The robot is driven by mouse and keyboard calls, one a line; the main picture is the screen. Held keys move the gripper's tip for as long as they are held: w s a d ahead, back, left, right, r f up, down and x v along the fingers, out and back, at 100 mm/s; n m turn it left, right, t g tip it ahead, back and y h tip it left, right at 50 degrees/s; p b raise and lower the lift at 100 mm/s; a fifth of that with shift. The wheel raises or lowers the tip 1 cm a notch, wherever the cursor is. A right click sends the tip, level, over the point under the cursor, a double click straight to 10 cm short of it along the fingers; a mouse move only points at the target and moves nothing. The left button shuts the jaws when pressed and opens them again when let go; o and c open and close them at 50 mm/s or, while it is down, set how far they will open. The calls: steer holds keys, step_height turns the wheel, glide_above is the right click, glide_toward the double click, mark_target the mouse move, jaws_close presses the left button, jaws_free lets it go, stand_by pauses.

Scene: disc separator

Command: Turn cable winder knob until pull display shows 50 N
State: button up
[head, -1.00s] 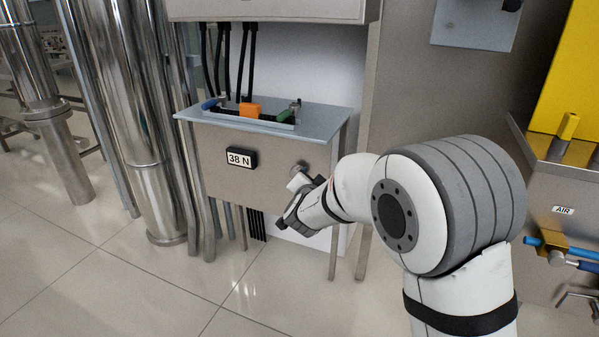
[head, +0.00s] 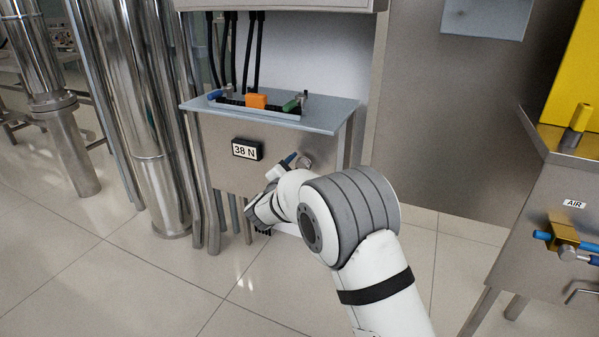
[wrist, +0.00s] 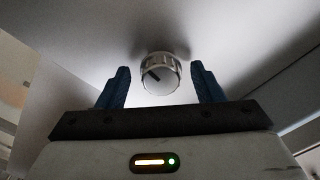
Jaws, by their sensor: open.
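The pull display (head: 246,150) on the front of the steel box reads 38 N. The winder knob (head: 305,162) sticks out of the same front, right of the display. In the wrist view the round metal knob (wrist: 161,73) shows a dark mark on its pale face, left of centre. My gripper (wrist: 159,78) is open, with a blue finger on each side of the knob in the picture and a visible gap to each. I cannot tell if the fingertips reach around the knob.
A tray with orange (head: 257,101), blue and green parts sits on the grey shelf (head: 335,112) above the knob. Black cables hang behind it. Steel pipes (head: 150,130) stand to the left. A bench with an AIR label (head: 574,203) is at right. The tiled floor in front is open.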

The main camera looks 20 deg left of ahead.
steer(key=shift+w, duration=0.2)
steer(key=shift+c, duration=0.3)
steer(key=c, duration=0.9)
steer(key=shift+r+p, duration=0.15)
steer(key=shift+p, duration=0.2)
steer(key=shift+p, duration=0.3)
steer(key=shift+n, duration=0.3)
steer(key=o, duration=1)
steer(key=shift+c, duration=0.2)
